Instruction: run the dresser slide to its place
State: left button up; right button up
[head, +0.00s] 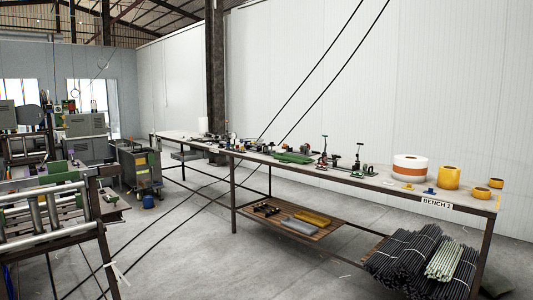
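I cannot make out for certain which part is the dresser slide. A machine frame with shiny metal rollers (45,222) stands at the left edge, cut off by the picture. Small green and purple parts sit on and behind it, too small to tell apart. Neither of my grippers is in view.
A long bench (345,180) marked "BENCH 1" runs along the white wall, with tools and tape rolls (411,168) on top. Bundles of black rods (405,262) lie below it. Thin black cables cross the view diagonally. Grey floor (190,250) is open between machine and bench.

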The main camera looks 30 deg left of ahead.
aim_at(268, 152)
jog(key=i+j+u, duration=0.35)
jog(key=i, duration=0.3)
jog(key=i+j+u, duration=0.35)
jog(key=i, duration=0.4)
jog(key=i+j+u, duration=0.1)
jog(key=i+u, duration=0.25)
jog(key=i, duration=2.15)
jog(key=i+j+z, duration=0.15)
jog(key=i+z, duration=0.25)
jog(key=i, duration=0.2)
jog(key=i+j+z, duration=0.35)
jog(key=i, duration=0.2)
jog(key=i+j+z, duration=0.8)
jog(key=i+j, duration=0.15)
jog(key=j, duration=0.1)
